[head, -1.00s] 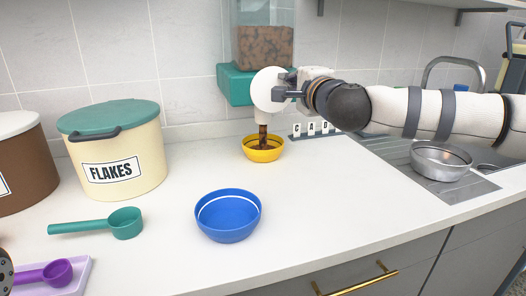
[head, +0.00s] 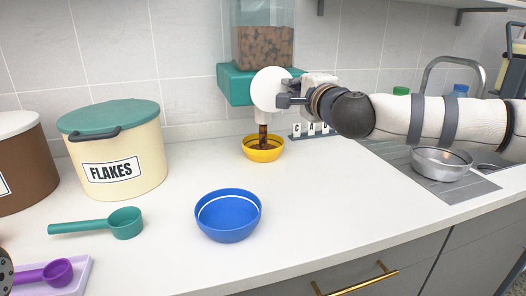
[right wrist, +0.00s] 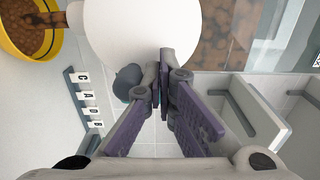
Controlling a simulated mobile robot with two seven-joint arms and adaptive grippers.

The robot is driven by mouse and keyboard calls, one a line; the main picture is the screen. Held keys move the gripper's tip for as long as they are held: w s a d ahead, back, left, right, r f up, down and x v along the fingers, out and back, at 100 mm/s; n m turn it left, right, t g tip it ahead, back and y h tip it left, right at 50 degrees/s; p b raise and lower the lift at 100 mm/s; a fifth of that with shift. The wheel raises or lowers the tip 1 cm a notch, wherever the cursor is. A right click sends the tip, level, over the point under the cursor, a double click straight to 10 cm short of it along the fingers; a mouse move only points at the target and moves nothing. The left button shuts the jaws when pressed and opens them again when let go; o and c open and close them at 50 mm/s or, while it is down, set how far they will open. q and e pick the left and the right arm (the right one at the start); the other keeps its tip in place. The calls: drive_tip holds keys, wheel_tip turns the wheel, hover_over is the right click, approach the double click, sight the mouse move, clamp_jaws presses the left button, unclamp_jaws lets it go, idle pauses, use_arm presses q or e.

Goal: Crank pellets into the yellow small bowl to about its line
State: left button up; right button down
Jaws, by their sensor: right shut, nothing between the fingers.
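The yellow small bowl (head: 263,155) stands upright on the counter under the dispenser's spout (head: 263,116). A brown stream of pellets runs from the spout into it. The teal dispenser (head: 236,84) has a clear hopper of pellets (head: 263,47) and a round white disc (head: 270,89) in front. My right gripper (head: 284,100) is at the disc's right side. Its fingertips (right wrist: 163,72) are together and empty, beside a dark knob (right wrist: 128,82). My left gripper's fingers are out of view.
A blue bowl (head: 228,218) stands in front. A FLAKES tub (head: 130,145), teal scoop (head: 124,223) and purple scoop (head: 57,272) are at left. Letter tiles (head: 310,130) stand right of the yellow bowl. A metal bowl (head: 440,165) is at the sink. The counter's front middle is clear.

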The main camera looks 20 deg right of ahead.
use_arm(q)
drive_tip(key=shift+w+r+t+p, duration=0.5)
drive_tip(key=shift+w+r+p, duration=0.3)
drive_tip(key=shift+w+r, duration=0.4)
use_arm(e)
drive_tip(key=s, duration=0.8)
drive_tip(key=shift+s+d, duration=0.2)
drive_tip(key=shift+s, duration=0.05)
